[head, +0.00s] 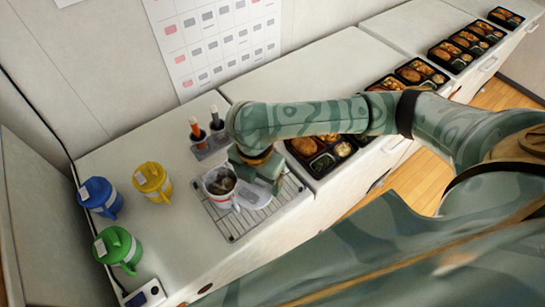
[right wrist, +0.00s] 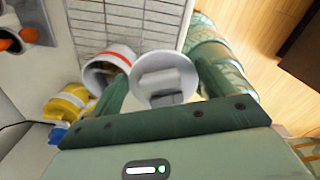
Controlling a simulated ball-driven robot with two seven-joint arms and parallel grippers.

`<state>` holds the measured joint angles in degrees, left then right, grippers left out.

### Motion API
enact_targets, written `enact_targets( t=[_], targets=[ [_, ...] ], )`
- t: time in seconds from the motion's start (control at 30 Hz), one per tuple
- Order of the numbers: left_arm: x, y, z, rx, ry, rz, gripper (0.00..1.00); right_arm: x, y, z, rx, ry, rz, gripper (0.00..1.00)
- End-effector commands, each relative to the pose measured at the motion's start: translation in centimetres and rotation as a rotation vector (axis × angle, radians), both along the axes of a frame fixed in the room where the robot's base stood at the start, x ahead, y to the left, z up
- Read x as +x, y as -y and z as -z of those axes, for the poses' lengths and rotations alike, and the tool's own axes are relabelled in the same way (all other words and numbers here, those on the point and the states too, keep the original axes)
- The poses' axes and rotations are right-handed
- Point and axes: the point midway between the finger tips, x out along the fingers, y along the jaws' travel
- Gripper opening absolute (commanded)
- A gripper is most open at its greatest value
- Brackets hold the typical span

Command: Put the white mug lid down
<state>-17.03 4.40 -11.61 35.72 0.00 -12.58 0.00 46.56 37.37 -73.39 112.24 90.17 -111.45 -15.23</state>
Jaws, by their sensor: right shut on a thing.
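The white mug (head: 222,187) stands open on the wire rack, with dark contents inside. Its red band shows in the right wrist view (right wrist: 112,56). My right gripper (head: 260,172) is just right of the mug. In the right wrist view its two fingers (right wrist: 164,84) are shut on the round white mug lid (right wrist: 179,68), which has a raised block on its face. The lid is beside the mug's mouth in that view; I cannot tell its height above the rack. My left gripper is out of view.
The wire rack (head: 229,232) has bare room in front and right of the mug. Yellow (head: 152,180), blue (head: 97,197) and green (head: 117,248) lidded mugs stand left. Filled bento trays (head: 322,163) line the right.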

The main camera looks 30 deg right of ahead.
Motion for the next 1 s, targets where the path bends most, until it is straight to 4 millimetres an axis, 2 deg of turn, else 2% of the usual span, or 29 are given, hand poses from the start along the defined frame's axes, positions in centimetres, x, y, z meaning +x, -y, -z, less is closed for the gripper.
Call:
enact_targets(
  t=[0.03,0.2,0.27,0.4,0.53,0.73,0.9,1.0],
  targets=[
    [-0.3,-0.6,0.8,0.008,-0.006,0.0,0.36,0.9,0.9,1.0,-0.002,-0.002,0.006,0.58],
    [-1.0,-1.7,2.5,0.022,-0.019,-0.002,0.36,4.7,3.9,3.3,-0.002,-0.002,0.009,0.58],
    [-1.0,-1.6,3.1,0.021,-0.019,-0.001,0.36,6.0,4.9,4.1,-0.002,-0.003,0.009,0.58],
    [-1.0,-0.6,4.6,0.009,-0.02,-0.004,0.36,7.8,6.3,7.0,-0.002,-0.005,0.007,0.58],
    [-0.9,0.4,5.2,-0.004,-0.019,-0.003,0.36,8.8,7.0,8.3,-0.001,-0.003,0.004,0.58],
    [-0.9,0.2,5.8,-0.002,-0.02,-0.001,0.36,9.7,7.7,9.5,0.0,-0.002,0.004,0.58],
    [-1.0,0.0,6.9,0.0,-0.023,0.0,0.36,9.7,7.8,12.4,-0.001,-0.004,0.003,0.58],
    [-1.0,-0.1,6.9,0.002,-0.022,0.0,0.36,9.8,7.8,12.5,-0.001,0.0,0.001,0.58]
  ],
)
